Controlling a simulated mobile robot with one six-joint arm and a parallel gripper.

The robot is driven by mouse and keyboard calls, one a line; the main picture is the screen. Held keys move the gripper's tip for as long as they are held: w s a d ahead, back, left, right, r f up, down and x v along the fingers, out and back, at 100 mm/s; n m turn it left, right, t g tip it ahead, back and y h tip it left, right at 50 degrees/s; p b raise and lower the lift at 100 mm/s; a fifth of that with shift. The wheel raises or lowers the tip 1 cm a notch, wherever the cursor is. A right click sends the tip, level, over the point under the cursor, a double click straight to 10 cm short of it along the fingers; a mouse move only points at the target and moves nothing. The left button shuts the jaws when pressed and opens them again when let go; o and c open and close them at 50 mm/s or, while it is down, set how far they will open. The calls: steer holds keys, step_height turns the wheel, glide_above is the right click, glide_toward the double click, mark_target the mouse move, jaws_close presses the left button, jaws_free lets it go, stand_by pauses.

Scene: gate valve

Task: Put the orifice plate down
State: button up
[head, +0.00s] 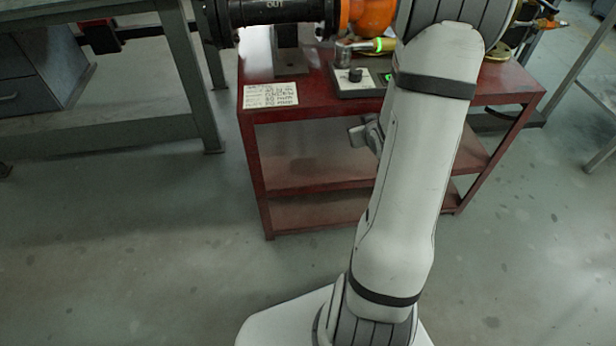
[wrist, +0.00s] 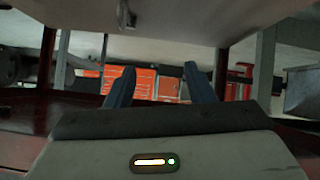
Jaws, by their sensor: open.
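My gripper (wrist: 160,84) shows in the wrist view as two dark blue-grey fingers, spread apart with nothing between them. In the head view my arm hides most of it; only a small grey part shows left of the arm, beside the red bench. I cannot identify the orifice plate for certain in either view. A brass-coloured round piece (head: 497,52) is partly hidden behind my arm on the right of the bench top; I cannot tell what it is.
The red bench (head: 320,118) has open lower shelves. On top are a black pipe (head: 275,12), an orange body (head: 372,16), a control box (head: 357,82) and a paper sheet (head: 270,95). A grey table (head: 110,132) stands left. Floor in front is clear.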

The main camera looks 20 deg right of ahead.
steer(key=s+a+r+g+y, duration=0.1)
steer(key=s+a+r+g, duration=0.3)
steer(key=s+a, duration=0.5)
steer(key=s+a+r+g+y, duration=0.1)
steer(key=s+a+r+g, duration=0.4)
steer(key=a, duration=1)
steer(key=s+r, duration=0.3)
steer(key=s, duration=0.2)
steer(key=shift+s+y, duration=0.25)
steer(key=shift+y, duration=0.15)
step_height(320, 180, up, 35)
steer(key=t+p, duration=0.1)
steer(key=p, duration=3)
steer(key=shift+s+f+p, duration=0.15)
steer(key=shift+s+p, duration=0.05)
steer(key=shift+p, duration=0.15)
